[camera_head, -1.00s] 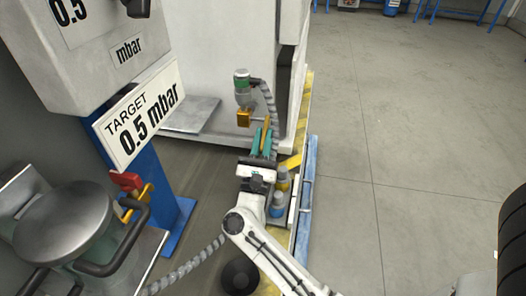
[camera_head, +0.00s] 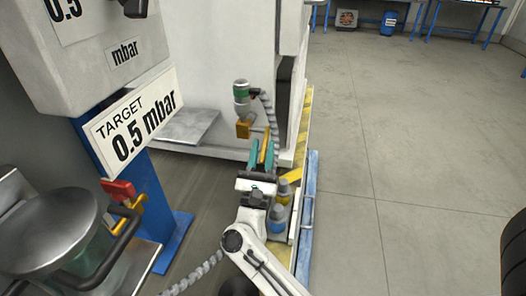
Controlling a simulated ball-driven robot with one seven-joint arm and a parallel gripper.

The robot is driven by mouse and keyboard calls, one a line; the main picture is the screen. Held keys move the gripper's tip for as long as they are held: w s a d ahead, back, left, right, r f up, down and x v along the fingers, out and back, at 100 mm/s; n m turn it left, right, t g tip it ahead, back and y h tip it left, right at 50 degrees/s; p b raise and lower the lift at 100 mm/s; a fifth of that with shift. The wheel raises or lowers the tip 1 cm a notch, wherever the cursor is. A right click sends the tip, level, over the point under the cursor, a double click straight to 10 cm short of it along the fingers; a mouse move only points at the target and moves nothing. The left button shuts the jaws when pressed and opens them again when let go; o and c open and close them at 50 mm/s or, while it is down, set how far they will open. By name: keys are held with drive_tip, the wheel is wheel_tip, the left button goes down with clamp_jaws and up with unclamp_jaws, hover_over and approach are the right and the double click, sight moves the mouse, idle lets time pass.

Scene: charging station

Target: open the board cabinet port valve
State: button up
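A valve fitting with a grey and green body (camera_head: 241,92) stands out from the front of the white cabinet (camera_head: 215,55). An orange-yellow handle block (camera_head: 244,128) sits at its lower end. My gripper (camera_head: 262,142) is just below and right of this block. Its two teal fingers point up toward the fitting and are spread with a gap. A yellow-orange strip shows between them; I cannot tell if it is part of a finger. The fingers look apart from the handle block, though depth is hard to judge.
A grey corrugated hose (camera_head: 270,115) runs from the fitting down behind my gripper. At left are a target sign (camera_head: 137,118), a blue post (camera_head: 150,200), and a metal vessel with a red handle (camera_head: 118,190).

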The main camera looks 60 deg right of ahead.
sight(263, 151)
drive_tip(key=shift+o, duration=0.5)
drive_tip(key=shift+r, duration=0.15)
drive_tip(key=shift+r, duration=0.3)
wheel_tip(263, 151, up, 3)
drive_tip(key=shift+f+p, duration=0.1)
drive_tip(key=shift+p, duration=0.65)
drive_tip(key=s+a+r+p, duration=0.4)
drive_tip(key=s+r, duration=0.5)
drive_tip(key=s, duration=0.4)
drive_tip(key=shift+a+r, duration=0.15)
drive_tip(key=shift+a, duration=0.25)
drive_tip(key=shift+s, duration=0.1)
